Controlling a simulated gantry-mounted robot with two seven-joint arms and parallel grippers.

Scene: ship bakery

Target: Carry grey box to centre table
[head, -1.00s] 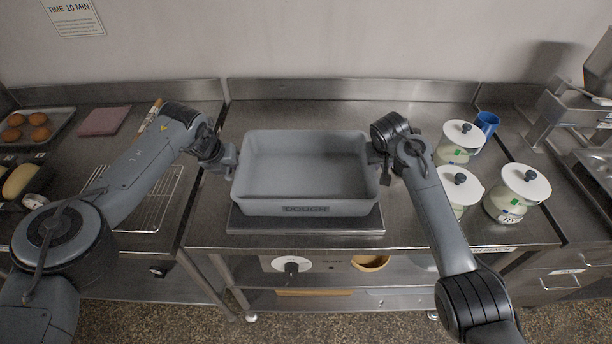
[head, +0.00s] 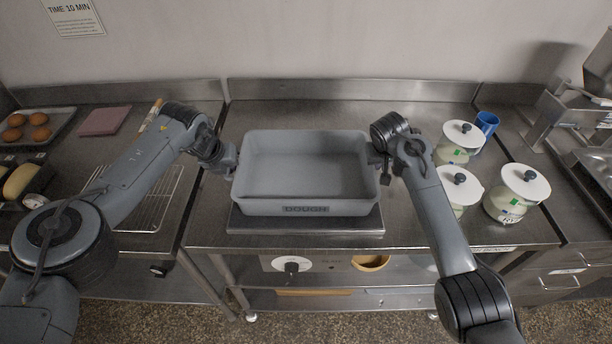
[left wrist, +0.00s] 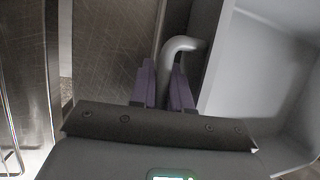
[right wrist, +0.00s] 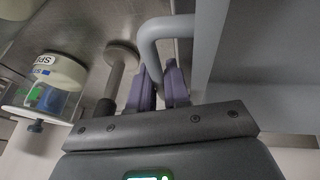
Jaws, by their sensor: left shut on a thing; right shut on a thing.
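The grey box (head: 305,207), an open empty bin marked "DOUGH", is in the middle of the head view. It is level, at or just above a flat metal plate on the centre table (head: 330,115); I cannot tell whether it touches. My left gripper (head: 232,162) is shut on the box's left handle, a grey bar that shows between the purple fingers in the left wrist view (left wrist: 168,88). My right gripper (head: 380,162) is shut on the right handle, which shows in the right wrist view (right wrist: 160,85).
Several lidded jars (head: 517,188) and a blue mug (head: 487,122) stand right of the box. On the left are a wire rack (head: 150,200), a bun tray (head: 62,118) and a pink cloth (head: 104,121). The table behind the box is clear.

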